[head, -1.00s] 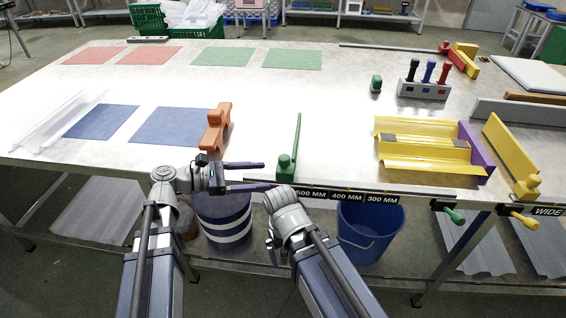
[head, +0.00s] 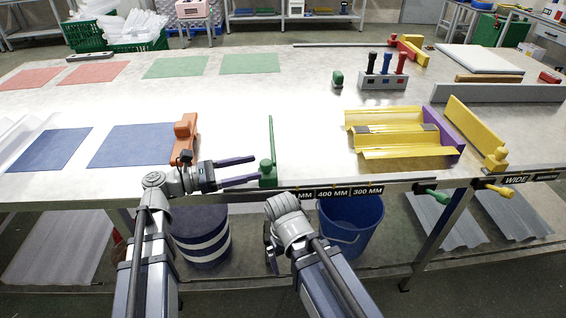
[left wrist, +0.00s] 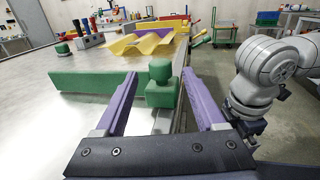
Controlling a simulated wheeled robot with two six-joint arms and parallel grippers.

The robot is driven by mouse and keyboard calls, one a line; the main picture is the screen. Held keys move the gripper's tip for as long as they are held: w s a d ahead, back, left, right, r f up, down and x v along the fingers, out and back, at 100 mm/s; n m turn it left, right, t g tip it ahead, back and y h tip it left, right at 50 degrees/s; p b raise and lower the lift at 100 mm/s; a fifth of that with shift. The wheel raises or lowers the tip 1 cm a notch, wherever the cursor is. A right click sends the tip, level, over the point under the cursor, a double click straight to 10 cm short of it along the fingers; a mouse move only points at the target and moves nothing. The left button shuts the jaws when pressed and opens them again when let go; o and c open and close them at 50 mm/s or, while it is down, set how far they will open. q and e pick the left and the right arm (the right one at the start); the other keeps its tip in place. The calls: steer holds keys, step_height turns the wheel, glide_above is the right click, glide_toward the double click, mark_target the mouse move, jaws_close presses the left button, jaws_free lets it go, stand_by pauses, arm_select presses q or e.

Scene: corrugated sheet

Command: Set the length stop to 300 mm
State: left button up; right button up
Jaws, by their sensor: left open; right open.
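The green length stop, a long thin bar with a knobbed block (head: 267,172) at its near end, lies at the table's front edge. It is left of the partly hidden leftmost size label; the 400 MM (head: 332,193) and 300 MM (head: 368,190) labels are farther right. My left gripper (head: 257,169) is open, its purple fingers pointing right at the block. In the left wrist view the green knob (left wrist: 160,71) shows between the open fingers (left wrist: 160,105), just ahead of or between the tips. My right gripper (head: 269,250) is open and empty, low in front of the table.
An orange block (head: 184,137) stands left of the stop. A yellow corrugated sheet (head: 400,135) lies in a fixture to the right, beside a yellow bar (head: 473,130). Green (head: 432,193) and yellow (head: 493,187) handles project from the front edge. The table between stop and sheet is clear.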

arm_select(q)
steer(key=shift+x, duration=4)
jaws_close()
